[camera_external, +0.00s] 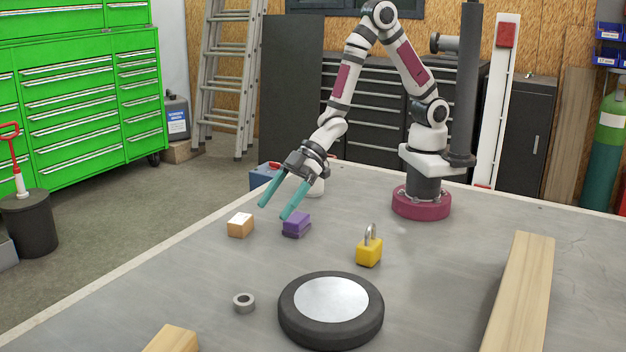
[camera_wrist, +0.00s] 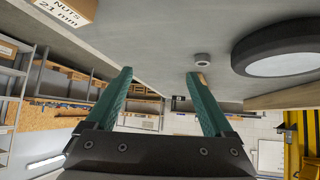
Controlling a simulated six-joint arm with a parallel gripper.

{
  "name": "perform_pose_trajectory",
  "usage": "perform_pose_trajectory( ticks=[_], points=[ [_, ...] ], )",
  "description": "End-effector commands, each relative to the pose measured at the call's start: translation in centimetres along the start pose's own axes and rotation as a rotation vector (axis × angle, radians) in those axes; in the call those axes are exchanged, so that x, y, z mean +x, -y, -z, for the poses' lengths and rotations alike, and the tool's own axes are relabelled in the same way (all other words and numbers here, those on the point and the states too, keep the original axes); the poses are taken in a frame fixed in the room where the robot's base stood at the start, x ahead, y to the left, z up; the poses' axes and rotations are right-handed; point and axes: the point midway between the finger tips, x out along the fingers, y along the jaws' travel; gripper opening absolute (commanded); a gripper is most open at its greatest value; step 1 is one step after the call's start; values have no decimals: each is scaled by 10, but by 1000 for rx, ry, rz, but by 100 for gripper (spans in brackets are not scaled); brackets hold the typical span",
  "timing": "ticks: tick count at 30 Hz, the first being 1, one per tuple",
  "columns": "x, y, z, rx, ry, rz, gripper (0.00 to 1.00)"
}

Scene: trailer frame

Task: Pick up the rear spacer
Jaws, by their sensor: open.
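One small grey ring-shaped spacer (camera_external: 244,302) lies on the grey table, left of a black round disc. I cannot tell from its look whether it is the rear one. The spacer also shows in the wrist view (camera_wrist: 202,60), near the right fingertip in the picture but apart from it. My gripper (camera_external: 274,211) has two teal fingers spread apart, with nothing between them. It is tilted above the table's far left part, well behind the spacer. In the wrist view, my gripper (camera_wrist: 160,72) also shows open and empty.
A small cardboard box (camera_external: 240,225) and a purple block (camera_external: 296,225) are near my fingers. A yellow padlock (camera_external: 369,250) stands right of them. The black disc (camera_external: 290,312) is beside the spacer. Wooden beams lie at right (camera_external: 520,290) and front left (camera_external: 172,340).

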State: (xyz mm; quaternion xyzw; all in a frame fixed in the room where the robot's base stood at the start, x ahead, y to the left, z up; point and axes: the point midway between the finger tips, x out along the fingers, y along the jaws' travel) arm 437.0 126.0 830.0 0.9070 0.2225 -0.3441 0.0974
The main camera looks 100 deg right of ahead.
Motion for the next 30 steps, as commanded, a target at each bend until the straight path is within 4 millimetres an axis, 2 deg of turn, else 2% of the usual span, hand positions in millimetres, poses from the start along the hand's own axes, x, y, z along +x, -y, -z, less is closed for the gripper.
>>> perform_pose_trajectory(
  ticks=[1,2,3,6,8,15,18,23,30],
  points=[
    [20,21,-4,-49,-56,74,87],
    [28,33,-3,-76,-97,116,87],
    [35,47,-3,-103,-142,164,87],
    [43,68,-4,-140,-212,238,87],
    [49,75,-3,-150,-229,256,87],
    [110,93,11,-153,-235,259,87],
    [129,98,15,-152,-234,258,87],
    [145,102,19,-152,-233,257,87],
    [185,114,31,-153,-233,257,87]
  ],
)
